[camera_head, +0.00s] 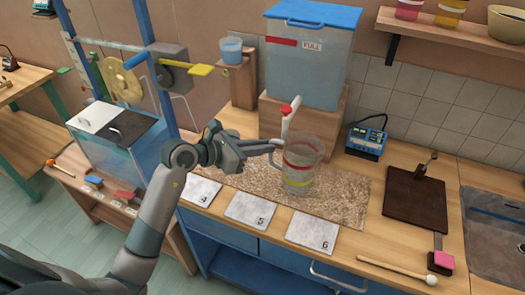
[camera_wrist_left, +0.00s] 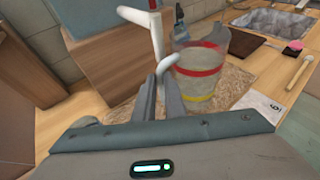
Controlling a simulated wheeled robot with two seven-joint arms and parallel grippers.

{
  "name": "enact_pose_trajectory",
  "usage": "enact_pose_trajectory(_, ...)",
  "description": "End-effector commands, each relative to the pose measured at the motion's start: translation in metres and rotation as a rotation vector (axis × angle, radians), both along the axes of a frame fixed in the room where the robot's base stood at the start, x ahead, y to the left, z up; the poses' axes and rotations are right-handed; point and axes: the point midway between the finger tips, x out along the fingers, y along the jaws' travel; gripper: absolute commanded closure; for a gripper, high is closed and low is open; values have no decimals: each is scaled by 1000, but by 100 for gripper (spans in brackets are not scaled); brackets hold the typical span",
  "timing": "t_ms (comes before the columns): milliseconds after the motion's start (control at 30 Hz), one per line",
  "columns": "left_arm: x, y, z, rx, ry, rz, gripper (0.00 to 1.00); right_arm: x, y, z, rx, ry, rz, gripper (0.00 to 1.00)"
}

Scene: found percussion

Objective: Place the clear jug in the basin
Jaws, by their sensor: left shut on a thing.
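The clear jug (camera_head: 302,160) has a red band near its top and a yellow band lower down. It is upright over the speckled brown mat, close to the white spout with a red tip; I cannot tell whether its base touches the mat. My left gripper (camera_head: 276,148) is shut on the jug's handle, on the jug's left side. In the left wrist view the fingers (camera_wrist_left: 168,92) close around the curved handle, and the jug (camera_wrist_left: 200,72) is beyond them to the right. The basin (camera_head: 493,228) is sunk in the counter at the far right, partly cut off. My right gripper is out of view.
A blue-lidded tank (camera_head: 310,65) on a wooden block stands behind the jug. Between jug and basin are a blue device (camera_head: 367,138), a dark board with a clamp (camera_head: 414,205), a pink block (camera_head: 443,260) and a mallet (camera_head: 398,270). Numbered tiles (camera_head: 312,230) lie in front.

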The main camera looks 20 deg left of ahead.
Motion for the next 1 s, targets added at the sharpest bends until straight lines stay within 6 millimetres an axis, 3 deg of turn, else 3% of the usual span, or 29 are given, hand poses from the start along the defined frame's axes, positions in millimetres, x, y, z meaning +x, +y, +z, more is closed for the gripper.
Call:
enact_pose_trajectory(200, 0, 0, -21, -4, 1, 1, 100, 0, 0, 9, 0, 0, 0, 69)
enact_pose_trajectory(600, 0, 0, -26, -1, 0, 0, 100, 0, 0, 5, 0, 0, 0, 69)
enact_pose_trajectory(633, 0, 0, -26, 0, 0, 0, 85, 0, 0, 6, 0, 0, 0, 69)
enact_pose_trajectory(700, 0, 0, -26, -1, 1, 0, 71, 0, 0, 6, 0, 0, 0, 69)
enact_pose_trajectory(1000, 0, 0, -25, -1, 1, 0, 71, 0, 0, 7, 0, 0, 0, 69)
